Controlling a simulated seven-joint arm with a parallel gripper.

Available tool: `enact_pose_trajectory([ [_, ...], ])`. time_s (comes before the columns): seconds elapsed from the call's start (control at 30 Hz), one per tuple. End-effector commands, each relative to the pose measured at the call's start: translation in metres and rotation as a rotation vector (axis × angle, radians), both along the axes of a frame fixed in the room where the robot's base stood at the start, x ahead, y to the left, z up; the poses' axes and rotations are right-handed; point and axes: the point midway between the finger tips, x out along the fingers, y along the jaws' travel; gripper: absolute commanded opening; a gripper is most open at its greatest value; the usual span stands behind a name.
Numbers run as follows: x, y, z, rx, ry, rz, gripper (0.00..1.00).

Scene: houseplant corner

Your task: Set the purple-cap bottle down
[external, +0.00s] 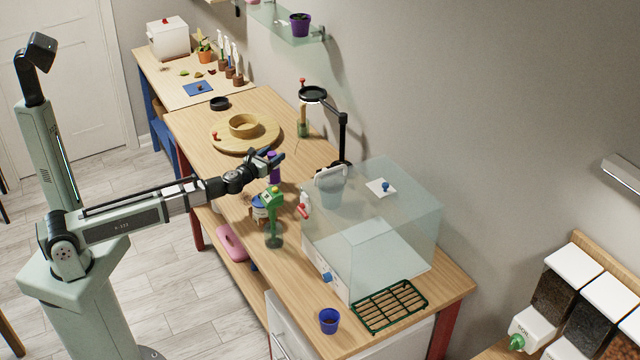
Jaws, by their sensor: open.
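A purple bottle-like thing (274,172), likely the purple-cap bottle, stands upright near the middle of the wooden bench (290,149). My gripper (272,158) reaches in from the left over the bench, right at this bottle's upper part. Its jaws are open. The gripper partly hides the bottle's top, and I cannot tell whether the fingers touch it. The bottle's base looks to be at the bench top, but it is too small to be sure of contact.
A green-topped bottle (273,205) and a small blue-and-white pot (259,210) stand just in front. A clear case (375,225) is to the right, a round wooden turntable (230,143) behind. A magnifier lamp (343,135) rises at the back. Bare bench shows near the front.

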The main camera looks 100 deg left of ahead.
Motion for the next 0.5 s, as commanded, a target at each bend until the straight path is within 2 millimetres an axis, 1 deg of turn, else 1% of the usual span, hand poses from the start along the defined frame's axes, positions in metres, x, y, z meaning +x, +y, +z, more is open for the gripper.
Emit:
enact_pose_trajectory([
  [0.17, 0.0, 0.0, 0.003, 0.001, -0.001, 0.0, 0.6],
  [0.37, -0.009, -0.019, 0.003, 0.0, 0.0, 0.0, 0.6],
  [0.5, -0.017, -0.038, 0.003, 0.001, 0.0, -0.001, 0.6],
])
